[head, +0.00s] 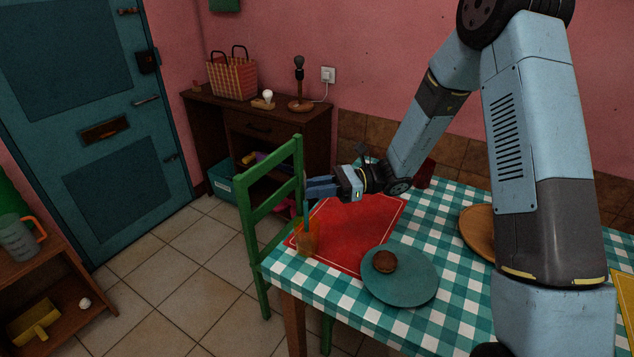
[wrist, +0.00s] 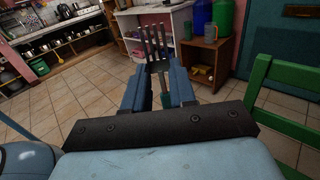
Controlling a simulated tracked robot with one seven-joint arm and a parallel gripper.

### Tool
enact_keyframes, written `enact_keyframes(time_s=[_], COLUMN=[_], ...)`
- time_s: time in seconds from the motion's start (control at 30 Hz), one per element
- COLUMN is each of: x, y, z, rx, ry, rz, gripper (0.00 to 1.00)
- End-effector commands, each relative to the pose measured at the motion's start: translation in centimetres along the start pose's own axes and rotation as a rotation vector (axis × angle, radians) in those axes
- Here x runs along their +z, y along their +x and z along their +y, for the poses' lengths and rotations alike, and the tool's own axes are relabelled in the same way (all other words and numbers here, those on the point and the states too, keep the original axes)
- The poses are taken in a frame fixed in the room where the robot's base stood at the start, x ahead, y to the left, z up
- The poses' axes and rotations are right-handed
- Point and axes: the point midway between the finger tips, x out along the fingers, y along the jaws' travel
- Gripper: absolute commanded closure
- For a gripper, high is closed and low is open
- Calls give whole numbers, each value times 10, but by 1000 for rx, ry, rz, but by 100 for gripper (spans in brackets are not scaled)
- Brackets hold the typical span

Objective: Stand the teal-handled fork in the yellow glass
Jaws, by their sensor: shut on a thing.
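My gripper (head: 322,187) is level above the near left corner of the table. It is shut on the teal-handled fork (head: 307,211), whose teal handle hangs down below the fingers. In the wrist view, the fork's dark tines (wrist: 157,44) point up beyond my gripper (wrist: 159,80). The yellow glass (head: 307,240), see-through and orange-tinted, stands upright on the table directly below the fingers. The handle's lower end reaches the glass's mouth and appears to be inside it. I cannot tell whether it touches the bottom. The glass is not visible in the wrist view.
A red placemat (head: 362,222) lies beside the glass on the checked tablecloth (head: 323,284). A teal plate (head: 411,282) with a brown bun (head: 384,261) is to the right. A green chair (head: 262,222) stands close behind the fingertips. A wooden plate (head: 474,226) is farther right.

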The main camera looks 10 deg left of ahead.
Motion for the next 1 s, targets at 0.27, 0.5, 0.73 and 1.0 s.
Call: enact_keyframes(time_s=[0.27,0.5,0.73,1.0], x=[-18,-28,-32,-32], y=[0,-1,-1,-1], z=[0,0,0,0], rx=[-1,-2,-2,-2], ry=[1,0,-1,-1], rz=[0,0,0,0], gripper=[100,100,100,70])
